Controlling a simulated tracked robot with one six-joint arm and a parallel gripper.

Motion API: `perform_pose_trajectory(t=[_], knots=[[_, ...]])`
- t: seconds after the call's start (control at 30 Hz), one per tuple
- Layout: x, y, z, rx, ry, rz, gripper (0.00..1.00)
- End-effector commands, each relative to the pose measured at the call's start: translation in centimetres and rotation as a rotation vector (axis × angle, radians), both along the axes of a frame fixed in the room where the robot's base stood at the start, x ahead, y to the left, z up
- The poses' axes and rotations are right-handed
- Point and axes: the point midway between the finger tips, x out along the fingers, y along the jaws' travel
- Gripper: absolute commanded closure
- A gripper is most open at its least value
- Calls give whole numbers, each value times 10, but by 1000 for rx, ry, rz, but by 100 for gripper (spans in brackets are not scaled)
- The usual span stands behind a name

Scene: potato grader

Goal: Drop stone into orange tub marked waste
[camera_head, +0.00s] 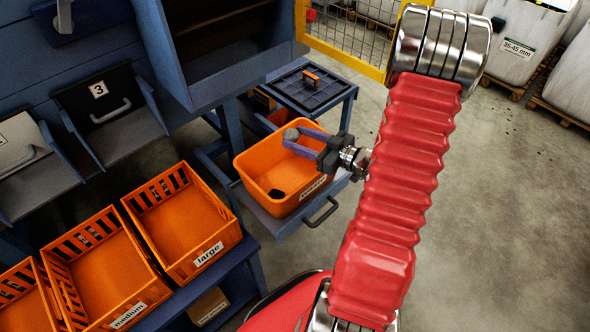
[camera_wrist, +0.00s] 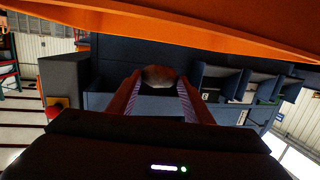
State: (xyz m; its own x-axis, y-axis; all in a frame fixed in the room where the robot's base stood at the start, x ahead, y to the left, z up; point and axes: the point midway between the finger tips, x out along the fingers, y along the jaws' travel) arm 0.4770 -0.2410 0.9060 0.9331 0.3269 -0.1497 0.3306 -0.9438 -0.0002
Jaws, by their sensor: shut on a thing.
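My gripper (camera_head: 297,139) reaches in from the right over the orange tub (camera_head: 258,192) in the head view. Its purple fingers are shut on a grey-brown stone (camera_head: 291,134) at their tips. The stone is above the tub's opening, near its far rim. The tub carries a white label on its front, partly readable at this angle. A dark lump or shadow (camera_head: 277,195) shows on the tub floor. In the wrist view the stone (camera_wrist: 159,76) sits between the two fingertips, and an orange edge crosses the top.
Orange crates labelled large (camera_head: 208,253) and medium (camera_head: 129,315) stand at left. A blue stand with a dark lid and orange handle (camera_head: 311,75) is behind the tub. A yellow mesh guard (camera_head: 345,42) stands at the back.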

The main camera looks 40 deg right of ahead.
Motion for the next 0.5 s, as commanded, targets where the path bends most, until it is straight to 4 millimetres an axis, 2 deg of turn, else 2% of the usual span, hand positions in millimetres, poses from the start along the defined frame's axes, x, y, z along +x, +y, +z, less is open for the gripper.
perform_pose_trajectory(t=[0.2, 0.23, 0.5], knots=[[0, 0, 0, 0, -1, -1, 79], [0, 0, 0, 0, -1, -1, 53], [0, 0, 0, 0, 0, -1, 34]])
